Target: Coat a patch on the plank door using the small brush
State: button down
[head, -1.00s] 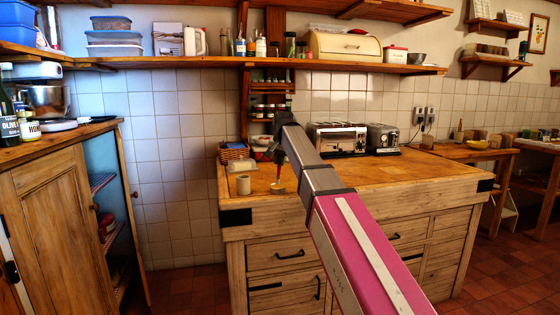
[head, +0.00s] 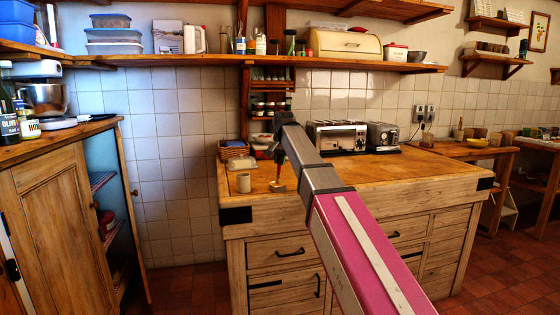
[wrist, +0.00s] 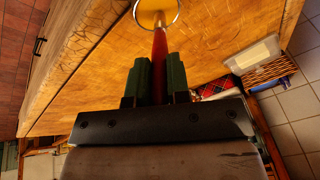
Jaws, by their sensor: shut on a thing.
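My gripper (head: 277,156) is above the wooden counter, and its two green fingers (wrist: 159,82) are shut on the red handle of the small brush (wrist: 159,52). The brush (head: 278,172) points down, its lower end at a small round pot (head: 277,187) on the counter. In the wrist view the pot (wrist: 156,10) is cut off by the top edge and looks yellowish inside; the bristles are not clear. The plank door (head: 50,200) is on the wooden cabinet at the left, well away from my gripper.
A beige mug (head: 243,182) stands left of the pot. A pale butter dish (head: 240,164) and a wicker basket (head: 233,150) are behind it. A toaster oven (head: 338,137) and a toaster (head: 382,138) stand at the back. The counter's front right is clear.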

jog(key=shift+r, duration=3.5)
